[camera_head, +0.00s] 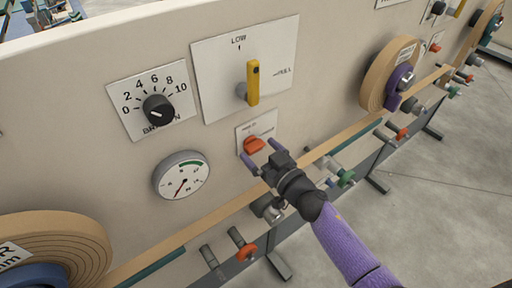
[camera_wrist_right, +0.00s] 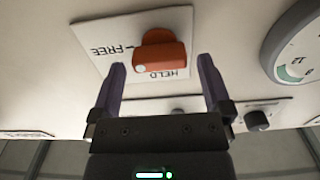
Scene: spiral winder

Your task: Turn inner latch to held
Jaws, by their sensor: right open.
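An orange latch (camera_head: 254,145) sits on a small white plate (camera_head: 270,126) on the cream panel, below the yellow lever. In the right wrist view the latch (camera_wrist_right: 159,50) shows upside down, with FREE at its left and HELD below it. A small pale dot shows at the lower left of its handle; I cannot tell for sure which label it marks. My right gripper (camera_head: 258,150) is open in front of the latch. Its two purple fingers (camera_wrist_right: 160,66) stand either side of the latch, apart from it. My left gripper is not in view.
A black numbered knob (camera_head: 158,109), a yellow lever (camera_head: 253,83) and a round gauge (camera_head: 182,175) surround the latch plate. A tan roll (camera_head: 60,245) is at lower left, another (camera_head: 388,72) at right. A tan strip runs below, with several rollers. Bare floor (camera_head: 430,200) lies at right.

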